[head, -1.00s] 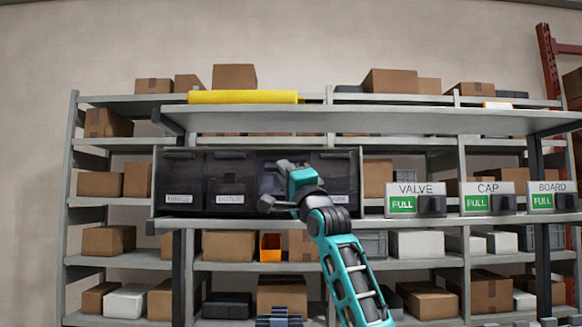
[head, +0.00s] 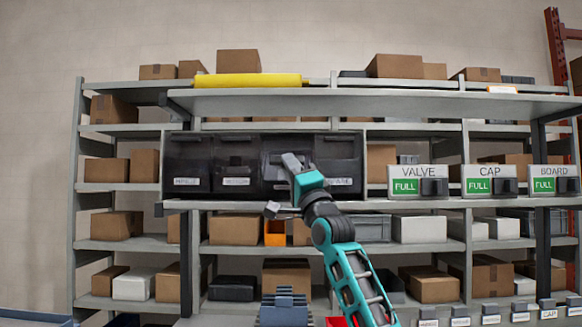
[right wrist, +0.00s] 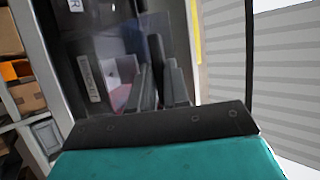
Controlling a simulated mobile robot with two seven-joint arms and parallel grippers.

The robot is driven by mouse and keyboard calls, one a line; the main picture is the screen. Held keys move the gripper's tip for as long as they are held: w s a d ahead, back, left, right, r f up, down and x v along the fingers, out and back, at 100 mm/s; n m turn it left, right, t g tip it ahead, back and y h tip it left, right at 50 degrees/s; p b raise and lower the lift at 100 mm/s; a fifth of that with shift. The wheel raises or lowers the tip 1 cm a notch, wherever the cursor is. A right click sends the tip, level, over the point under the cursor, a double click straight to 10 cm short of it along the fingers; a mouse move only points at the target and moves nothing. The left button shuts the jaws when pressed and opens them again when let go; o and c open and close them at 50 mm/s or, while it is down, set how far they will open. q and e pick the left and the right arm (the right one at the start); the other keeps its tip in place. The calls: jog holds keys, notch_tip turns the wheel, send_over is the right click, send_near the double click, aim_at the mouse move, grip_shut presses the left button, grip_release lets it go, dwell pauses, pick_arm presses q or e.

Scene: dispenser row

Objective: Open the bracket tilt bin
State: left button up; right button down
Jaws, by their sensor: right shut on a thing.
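A row of dark, see-through tilt bins stands on the shelf in the head view, each with a white label. My right gripper (head: 291,162) is at the front of the third bin from the left (head: 272,147). Its label is hidden behind my gripper, so I cannot read it as bracket there. In the right wrist view, my gripper's fingers (right wrist: 160,86) are shut at the dark bin front (right wrist: 115,45), beside a white label (right wrist: 88,78) too blurred to read. The part between the fingers is hidden. How far the bin is tilted is unclear. My left gripper is out of view.
Dispensers marked valve (head: 419,181), cap (head: 490,180) and board (head: 553,179) stand to the right. A shelf board (head: 380,104) overhangs the bins. An orange bin (head: 275,233) and cardboard boxes sit below. A blue-grey stepped object (head: 285,306) is at the bottom.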

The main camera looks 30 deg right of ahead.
jog(key=shift+w+f, duration=0.15)
jog(key=shift+f, duration=0.15)
jog(key=c, duration=1.1)
grip_release()
jog(key=shift+c, duration=0.2)
jog(key=shift+r, duration=0.15)
